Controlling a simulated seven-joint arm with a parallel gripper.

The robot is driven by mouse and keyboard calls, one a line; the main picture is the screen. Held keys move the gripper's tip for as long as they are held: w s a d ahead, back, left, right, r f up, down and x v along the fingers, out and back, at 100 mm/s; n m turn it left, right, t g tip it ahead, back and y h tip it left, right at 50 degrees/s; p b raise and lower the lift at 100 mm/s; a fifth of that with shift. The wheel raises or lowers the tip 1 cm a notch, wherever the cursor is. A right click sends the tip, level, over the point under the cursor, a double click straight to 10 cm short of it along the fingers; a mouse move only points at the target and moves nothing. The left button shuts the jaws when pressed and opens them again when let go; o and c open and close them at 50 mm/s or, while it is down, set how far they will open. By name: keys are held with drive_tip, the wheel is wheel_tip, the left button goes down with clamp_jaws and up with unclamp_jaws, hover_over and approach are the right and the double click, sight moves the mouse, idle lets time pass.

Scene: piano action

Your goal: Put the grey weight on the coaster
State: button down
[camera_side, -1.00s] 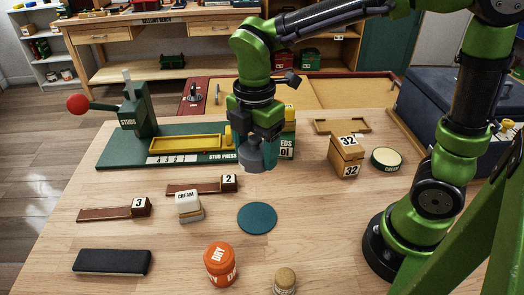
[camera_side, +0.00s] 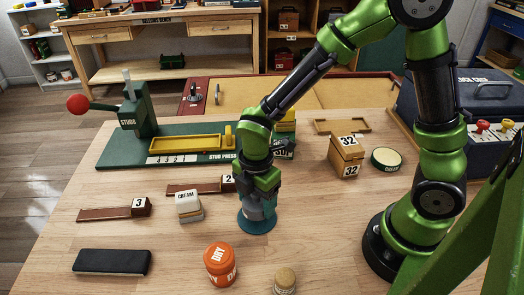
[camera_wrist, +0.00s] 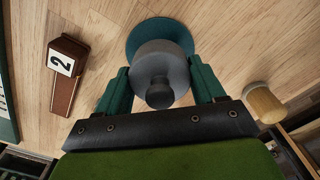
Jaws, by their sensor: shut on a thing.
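The grey weight (camera_wrist: 167,65) is a round body with a small knob on top. My gripper (camera_wrist: 165,85) is shut on it, with one teal finger on each side. In the side view my gripper (camera_side: 258,203) is low over the teal round coaster (camera_side: 257,228), and the weight is mostly hidden by the fingers. In the wrist view the coaster (camera_wrist: 148,27) shows beneath and beyond the weight. I cannot tell whether the weight touches the coaster.
A cream block (camera_side: 188,205) stands left of the coaster. An orange DRY jar (camera_side: 220,265) and a cork-topped jar (camera_side: 285,281) stand in front. A box marked 32 (camera_side: 346,157) and a round tin (camera_side: 386,160) are at right. A black pad (camera_side: 112,262) lies front left.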

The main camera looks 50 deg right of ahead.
drive_tip(key=shift+f, duration=1.15)
drive_tip(key=shift+f, duration=0.15)
drive_tip(key=shift+c, duration=0.6)
unclamp_jaws()
wheel_tip(320, 180, up, 12)
drive_tip(key=shift+f, duration=0.1)
drive_tip(key=s+d+r+m+t+y, duration=0.1)
drive_tip(key=s+d+r+m+t, duration=0.2)
drive_tip(key=m, duration=0.8)
drive_tip(key=s+d+r+m+t+y, duration=0.1)
drive_tip(key=s+d+r+m+t, duration=0.3)
drive_tip(key=m, duration=0.7)
drive_tip(key=shift+d+r, duration=1.4)
drive_tip(key=shift+r, duration=0.75)
